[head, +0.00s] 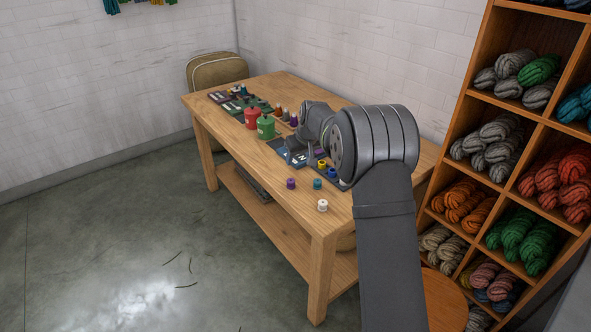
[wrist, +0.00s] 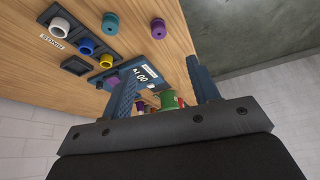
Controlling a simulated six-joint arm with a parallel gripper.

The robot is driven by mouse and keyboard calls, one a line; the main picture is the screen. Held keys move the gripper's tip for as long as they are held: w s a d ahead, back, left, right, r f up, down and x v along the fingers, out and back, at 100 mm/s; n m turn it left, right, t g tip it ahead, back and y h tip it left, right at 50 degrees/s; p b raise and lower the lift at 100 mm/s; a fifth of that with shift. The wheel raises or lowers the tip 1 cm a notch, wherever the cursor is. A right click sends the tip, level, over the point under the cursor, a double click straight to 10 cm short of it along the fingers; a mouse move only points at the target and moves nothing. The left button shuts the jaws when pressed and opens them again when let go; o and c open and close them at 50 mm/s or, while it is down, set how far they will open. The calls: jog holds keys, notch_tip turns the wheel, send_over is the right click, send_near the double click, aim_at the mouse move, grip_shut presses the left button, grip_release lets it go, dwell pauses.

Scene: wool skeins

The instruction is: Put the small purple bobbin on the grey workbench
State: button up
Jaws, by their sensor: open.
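A small purple bobbin (head: 291,183) stands loose near the front edge of the wooden workbench (head: 277,205), which looks brown, not grey. It also shows in the wrist view (wrist: 158,28). Another purple bobbin (head: 320,153) is by the dark trays; it appears at the number plate in the wrist view (wrist: 112,82). I cannot tell for sure which is smaller. My gripper (wrist: 165,75) is open, with nothing seen between its fingers. It is above the bench, behind the loose purple bobbin in the head view. My arm hides part of the trays.
A tray holds yellow (head: 321,164) and blue (head: 331,173) bobbins. Red (head: 251,118) and green (head: 266,127) pots stand farther back. A wool shelf (head: 470,180) is at right. The front-left bench strip is clear.

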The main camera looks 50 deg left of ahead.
dwell(0.3)
jog(key=n+t+y, duration=0.2)
jog(key=n+t, duration=0.3)
jog(key=n, duration=2.5)
send_near(291, 181)
jog(key=x, duration=0.4)
jog(key=shift+a+f, duration=0.25)
jog(key=shift+f, duration=0.05)
jog(key=shift+x, duration=2.8)
jog(key=shift+w+r, duration=0.1)
jog(key=shift+w, duration=0.05)
